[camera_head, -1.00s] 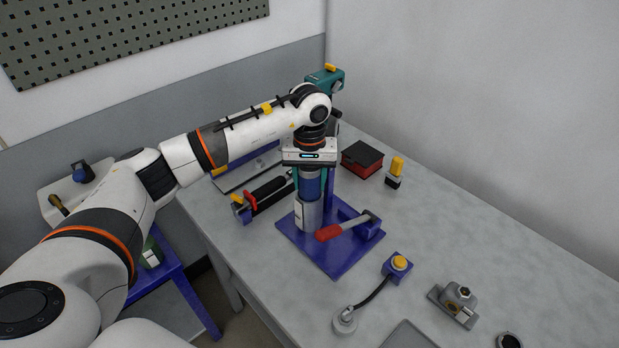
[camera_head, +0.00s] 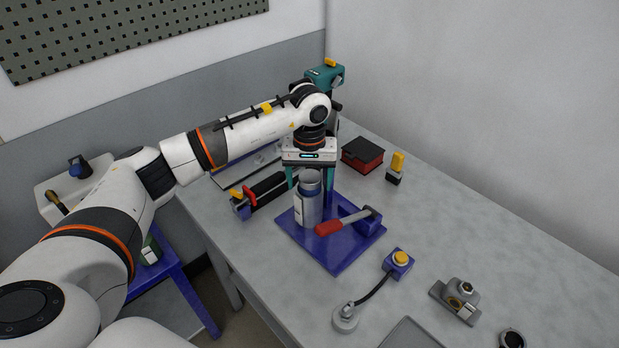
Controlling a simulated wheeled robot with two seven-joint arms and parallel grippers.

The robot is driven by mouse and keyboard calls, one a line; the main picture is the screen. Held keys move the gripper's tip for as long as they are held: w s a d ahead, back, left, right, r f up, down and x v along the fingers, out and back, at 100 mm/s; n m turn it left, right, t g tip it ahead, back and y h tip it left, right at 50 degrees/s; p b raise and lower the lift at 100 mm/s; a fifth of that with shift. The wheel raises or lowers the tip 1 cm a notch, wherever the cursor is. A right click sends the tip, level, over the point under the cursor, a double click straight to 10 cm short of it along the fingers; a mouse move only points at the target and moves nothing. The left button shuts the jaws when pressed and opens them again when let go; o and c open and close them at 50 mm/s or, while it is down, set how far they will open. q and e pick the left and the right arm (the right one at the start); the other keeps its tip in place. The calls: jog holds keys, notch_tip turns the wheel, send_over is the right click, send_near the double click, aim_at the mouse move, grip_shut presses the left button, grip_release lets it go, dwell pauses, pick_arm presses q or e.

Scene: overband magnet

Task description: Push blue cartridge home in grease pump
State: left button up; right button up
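The blue cartridge (camera_head: 312,187) stands upright in the silver holder (camera_head: 309,210) of the grease pump on the blue base plate (camera_head: 335,255). Only a short blue band and a greyish top show above the holder's rim. I cannot tell whether it is fully seated. My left gripper (camera_head: 309,181) points down from above, with its teal fingers spread on either side of the cartridge. It looks open, and the fingers appear apart from the cartridge. My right gripper is not in view.
A lever with a red handle (camera_head: 329,228) lies beside the holder on the plate. A black-and-red box (camera_head: 362,155) and a yellow-topped part (camera_head: 396,167) stand behind right. A yellow button box (camera_head: 399,263) sits in front.

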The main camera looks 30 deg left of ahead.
pick_arm(q)
notch_tip(320, 180, up, 12)
jog(key=b, duration=0.2)
dwell(0.4)
dwell(0.5)
